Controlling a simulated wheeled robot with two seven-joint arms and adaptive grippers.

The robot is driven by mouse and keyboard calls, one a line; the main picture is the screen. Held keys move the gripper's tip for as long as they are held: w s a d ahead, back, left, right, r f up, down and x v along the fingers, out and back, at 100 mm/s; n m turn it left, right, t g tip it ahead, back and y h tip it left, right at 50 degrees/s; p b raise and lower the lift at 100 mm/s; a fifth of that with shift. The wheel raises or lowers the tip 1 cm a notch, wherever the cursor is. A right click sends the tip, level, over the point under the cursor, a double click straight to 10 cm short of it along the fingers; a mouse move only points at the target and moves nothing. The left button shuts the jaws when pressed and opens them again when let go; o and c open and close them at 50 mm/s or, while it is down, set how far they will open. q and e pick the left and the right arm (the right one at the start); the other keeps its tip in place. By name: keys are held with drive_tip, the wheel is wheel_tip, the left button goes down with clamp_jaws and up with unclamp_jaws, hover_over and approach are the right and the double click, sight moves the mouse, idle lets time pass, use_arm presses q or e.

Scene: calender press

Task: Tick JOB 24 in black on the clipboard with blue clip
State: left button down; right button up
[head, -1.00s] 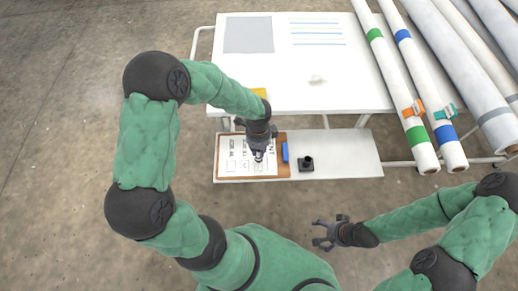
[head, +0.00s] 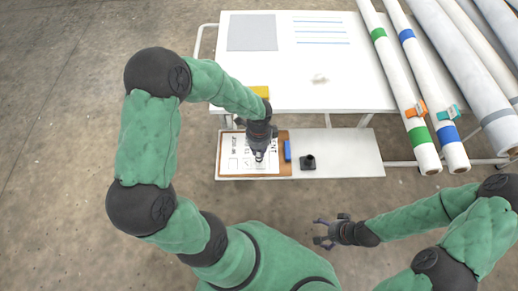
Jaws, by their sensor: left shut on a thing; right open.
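The clipboard (head: 285,171) is a brown board with white paper, lying on the lower shelf with its blue clip (head: 287,150) at the right end. The paper (head: 228,160) carries a few printed lines and small boxes; the lettering is sideways and too small to read surely. My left gripper (head: 259,156) is over the right half of the paper, pointing down and covering part of the print. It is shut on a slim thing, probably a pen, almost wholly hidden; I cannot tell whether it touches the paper. My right gripper (head: 318,232) is open and empty, in front of the shelf.
A small black holder (head: 308,162) stands right of the clipboard on the shelf (head: 350,155). The white table (head: 350,85) behind bears a grey sheet (head: 252,32), blue lines and a small pale lump. A yellow thing (head: 259,92) shows behind my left wrist. Long rolls (head: 413,90) lie right.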

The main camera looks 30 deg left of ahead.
use_arm(q)
drive_tip(key=shift+d, duration=0.2)
idle(0.4)
drive_tip(key=shift+s+d, duration=0.2)
drive_tip(key=shift+d, duration=0.1)
drive_tip(key=shift+d, duration=0.15)
idle(1.6)
drive_tip(key=shift+s+d, duration=0.2)
drive_tip(key=shift+d, duration=0.15)
idle(0.9)
wheel_tip(320, 180, up, 6)
drive_tip(key=p, duration=0.6)
idle(0.4)
drive_tip(key=shift+w, duration=0.1)
